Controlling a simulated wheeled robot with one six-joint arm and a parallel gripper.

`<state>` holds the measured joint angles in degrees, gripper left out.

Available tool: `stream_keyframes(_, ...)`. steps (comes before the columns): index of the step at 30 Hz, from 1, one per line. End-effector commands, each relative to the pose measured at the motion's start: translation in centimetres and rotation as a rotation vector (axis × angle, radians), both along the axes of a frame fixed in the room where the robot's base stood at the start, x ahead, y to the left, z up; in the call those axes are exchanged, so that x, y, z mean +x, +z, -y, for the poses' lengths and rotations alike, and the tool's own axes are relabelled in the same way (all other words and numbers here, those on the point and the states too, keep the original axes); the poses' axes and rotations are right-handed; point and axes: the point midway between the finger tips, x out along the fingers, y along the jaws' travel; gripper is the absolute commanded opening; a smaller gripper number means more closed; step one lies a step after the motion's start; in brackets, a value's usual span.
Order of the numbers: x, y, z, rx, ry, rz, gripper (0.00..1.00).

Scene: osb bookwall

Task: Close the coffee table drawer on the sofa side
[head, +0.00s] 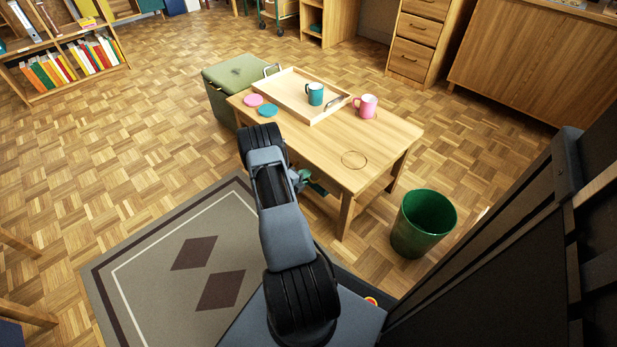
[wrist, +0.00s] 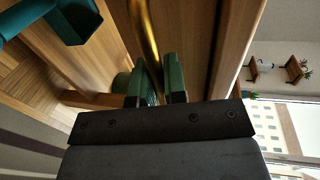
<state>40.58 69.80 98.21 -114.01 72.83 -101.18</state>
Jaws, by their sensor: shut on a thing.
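The wooden coffee table (head: 330,150) stands ahead of me, and my arm reaches to its near long side. My gripper (head: 312,184) is at that side, just under the tabletop edge, partly hidden by my arm. In the wrist view my gripper's green fingers (wrist: 157,68) are shut on a brass bar handle (wrist: 148,28), which runs along a wooden drawer front (wrist: 190,40). How far the drawer stands open cannot be told from the head view.
On the table are a wooden tray (head: 290,98), a teal mug (head: 315,94), a pink mug (head: 366,106) and coasters (head: 254,100). A green bin (head: 423,222) stands right of the table, a green stool (head: 236,76) behind its left end. A grey rug (head: 150,262) lies at left.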

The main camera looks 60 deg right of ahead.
Motion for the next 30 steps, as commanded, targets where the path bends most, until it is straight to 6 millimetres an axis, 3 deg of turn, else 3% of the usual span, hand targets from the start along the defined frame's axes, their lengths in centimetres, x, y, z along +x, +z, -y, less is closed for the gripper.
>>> stream_keyframes(3,0.0,0.2,0.4,-0.005,-0.004,0.002,0.00)
stream_keyframes(4,0.0,0.2,0.4,-0.006,-0.004,0.003,0.15)
stream_keyframes(11,0.0,0.2,0.3,-0.005,-0.003,0.002,0.36)
stream_keyframes(25,0.1,0.2,0.1,-0.004,-0.001,0.002,0.36)
stream_keyframes(30,0.5,0.7,-1.4,-0.002,0.003,0.002,0.36)
